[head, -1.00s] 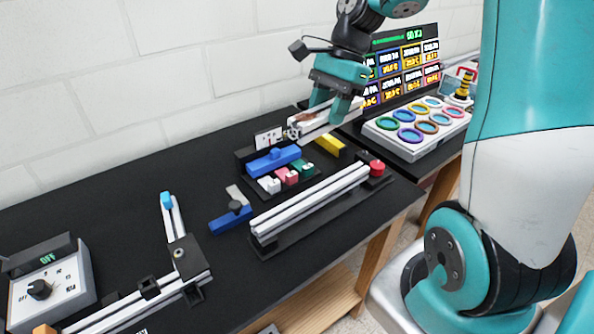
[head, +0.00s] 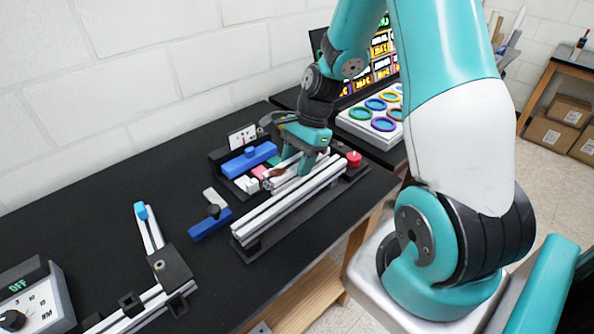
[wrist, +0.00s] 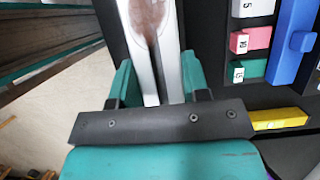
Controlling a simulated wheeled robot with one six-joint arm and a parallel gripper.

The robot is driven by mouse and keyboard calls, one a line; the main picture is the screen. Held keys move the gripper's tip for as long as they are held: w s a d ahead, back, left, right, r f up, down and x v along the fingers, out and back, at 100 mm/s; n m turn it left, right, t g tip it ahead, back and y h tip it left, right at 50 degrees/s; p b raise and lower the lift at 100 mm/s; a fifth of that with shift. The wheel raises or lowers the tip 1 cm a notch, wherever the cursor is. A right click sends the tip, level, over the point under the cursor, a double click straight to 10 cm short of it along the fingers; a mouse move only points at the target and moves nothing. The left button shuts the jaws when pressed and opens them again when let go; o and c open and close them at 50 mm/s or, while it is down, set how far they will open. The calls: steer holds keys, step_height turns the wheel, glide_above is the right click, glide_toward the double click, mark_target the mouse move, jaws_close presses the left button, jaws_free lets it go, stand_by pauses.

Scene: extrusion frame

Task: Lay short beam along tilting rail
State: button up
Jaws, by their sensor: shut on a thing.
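My gripper (head: 297,168) is shut on the short beam (head: 281,181), a silver bar with a brown stain. In the wrist view the beam (wrist: 155,62) runs lengthwise away between the two teal fingers (wrist: 158,88). The beam is just behind a long silver double rail (head: 290,203) on a black base with a red knob. I cannot tell whether it touches anything below. A narrow rail with a blue tip (head: 150,232) stands at an angle from a black joint plate at the lower left. The frames do not make clear which rail is the tilting one.
A black tray holds a blue block (head: 248,161) and small white, red and green blocks, close to my gripper. A yellow block (wrist: 278,119) lies nearby. A blue clamp piece (head: 211,224) and a dial box (head: 30,300) are to the left. The table's left back is clear.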

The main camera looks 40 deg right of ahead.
steer(key=shift+f, duration=1.7)
steer(key=shift+f, duration=0.1)
steer(key=shift+f, duration=0.4)
steer(key=o, duration=1.1)
steer(key=shift+r, duration=0.15)
